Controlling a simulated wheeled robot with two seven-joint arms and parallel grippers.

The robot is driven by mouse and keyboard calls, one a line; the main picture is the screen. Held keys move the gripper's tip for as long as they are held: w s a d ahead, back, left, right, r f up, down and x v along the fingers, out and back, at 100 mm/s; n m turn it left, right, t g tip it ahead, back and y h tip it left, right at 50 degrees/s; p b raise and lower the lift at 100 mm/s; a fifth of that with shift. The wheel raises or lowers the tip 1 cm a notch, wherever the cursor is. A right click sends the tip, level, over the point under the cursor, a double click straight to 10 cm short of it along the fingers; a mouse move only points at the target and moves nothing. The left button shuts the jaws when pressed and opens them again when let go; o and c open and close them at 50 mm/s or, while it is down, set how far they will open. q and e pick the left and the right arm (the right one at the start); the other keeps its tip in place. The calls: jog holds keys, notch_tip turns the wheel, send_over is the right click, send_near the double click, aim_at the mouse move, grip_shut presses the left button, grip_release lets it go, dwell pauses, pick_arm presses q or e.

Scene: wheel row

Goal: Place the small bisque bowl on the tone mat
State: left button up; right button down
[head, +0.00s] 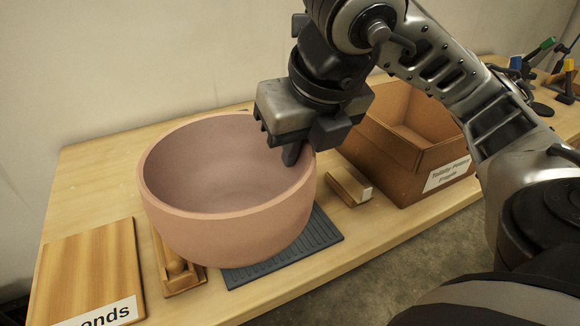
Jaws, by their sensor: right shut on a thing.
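A pinkish bisque bowl (220,222), large in the picture, is over the dark grey ribbed mat (290,258) on the bench. The mat's front and right edges show; the bowl hides the rest. My right gripper (291,152) is shut on the bowl's right rim from above, with one finger inside the wall. The bowl looks about upright. I cannot tell whether its base touches the mat. My left gripper is not in view.
A wooden board with a label ending in "onds" (90,268) lies at the left, beside a small wooden piece with a knob (177,270). A small wooden block (349,186) and a labelled brown box (408,150) stand at the right.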

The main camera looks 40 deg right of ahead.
jog(key=w+d+f, duration=0.3)
jog(key=f, duration=0.1)
jog(key=w+d+f+p, duration=0.1)
jog(key=w+d+f, duration=0.2)
jog(key=f, duration=0.1)
jog(key=w+d+f, duration=0.3)
jog(key=f, duration=0.1)
jog(key=shift+d+p, duration=0.25)
jog(key=shift+p, duration=0.15)
jog(key=shift+f, duration=0.2)
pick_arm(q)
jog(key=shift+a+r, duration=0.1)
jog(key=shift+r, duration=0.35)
pick_arm(e)
jog(key=shift+w, duration=0.1)
